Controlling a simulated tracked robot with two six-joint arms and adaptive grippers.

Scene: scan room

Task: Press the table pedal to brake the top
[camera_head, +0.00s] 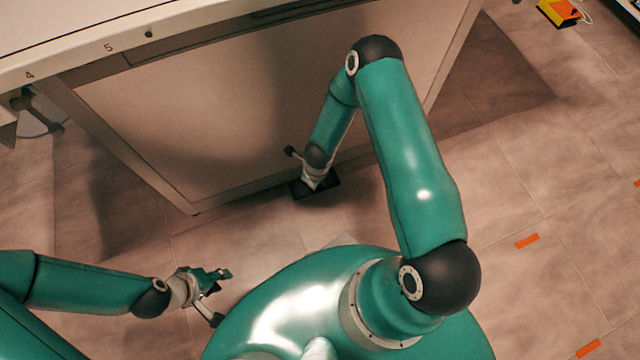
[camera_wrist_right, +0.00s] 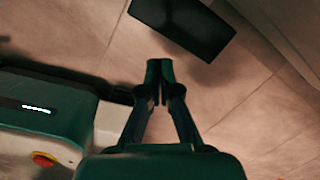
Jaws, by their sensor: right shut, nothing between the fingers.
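The pedal (camera_head: 328,187) is a flat black plate low at the foot of the table's pale body (camera_head: 230,110). In the right wrist view the pedal (camera_wrist_right: 182,27) lies just beyond the fingertips, above the floor's tile pattern. My right gripper (camera_wrist_right: 160,70) is shut and empty, its two tips together. In that picture the tips stand short of the pedal's near edge, apart from it. In the head view my right wrist hangs over the pedal and hides part of it and the fingers. My left gripper (camera_head: 219,280) is open and empty, away to the left.
The pale table top (camera_head: 60,45) with numbers on its edge overhangs at the upper left. Orange floor marks (camera_head: 527,241) lie on the right. A yellow and orange object (camera_head: 560,12) is at the top right. The tiled floor between is clear.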

